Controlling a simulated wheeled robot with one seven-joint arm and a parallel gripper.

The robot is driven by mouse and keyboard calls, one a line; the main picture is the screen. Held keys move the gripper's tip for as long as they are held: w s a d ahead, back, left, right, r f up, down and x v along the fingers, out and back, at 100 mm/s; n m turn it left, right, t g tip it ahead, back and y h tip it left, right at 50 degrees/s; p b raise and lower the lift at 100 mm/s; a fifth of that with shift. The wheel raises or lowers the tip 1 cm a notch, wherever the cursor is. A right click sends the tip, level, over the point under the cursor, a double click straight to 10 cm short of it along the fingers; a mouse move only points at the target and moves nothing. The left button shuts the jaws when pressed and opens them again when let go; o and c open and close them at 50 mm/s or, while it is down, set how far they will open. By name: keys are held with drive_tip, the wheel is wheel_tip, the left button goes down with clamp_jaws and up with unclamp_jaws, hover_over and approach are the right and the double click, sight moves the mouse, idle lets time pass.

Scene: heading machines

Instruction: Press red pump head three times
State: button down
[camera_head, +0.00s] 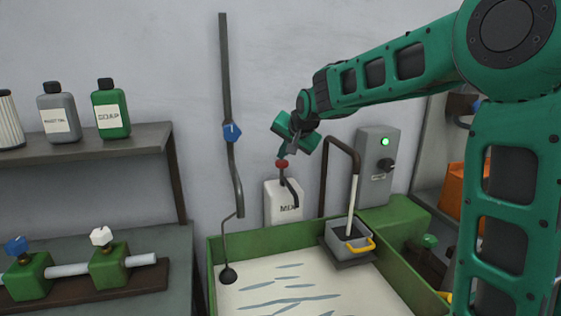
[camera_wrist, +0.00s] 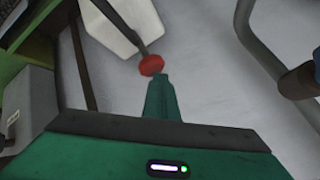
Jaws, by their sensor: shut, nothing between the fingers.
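The bottle stands at the back edge of the green basin. My gripper (camera_head: 281,155) is shut and empty, its fingertips pointing down right above the pump head. In the wrist view, the red pump head (camera_wrist: 151,65) shows just beyond the closed fingertips (camera_wrist: 156,77), with the bottle (camera_wrist: 112,24) behind. I cannot tell whether the tips touch the head.
The green basin (camera_head: 213,262) holds pale liquid. A dark vertical pipe with a blue valve (camera_head: 232,132) hangs left.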

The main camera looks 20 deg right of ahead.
drive_tip(key=shift+f, duration=0.6)
idle(0.3)
idle(0.4)
drive_tip(key=shift+r, duration=1.7)
wheel_tip(320, 180, up, 5)
idle(2.2)
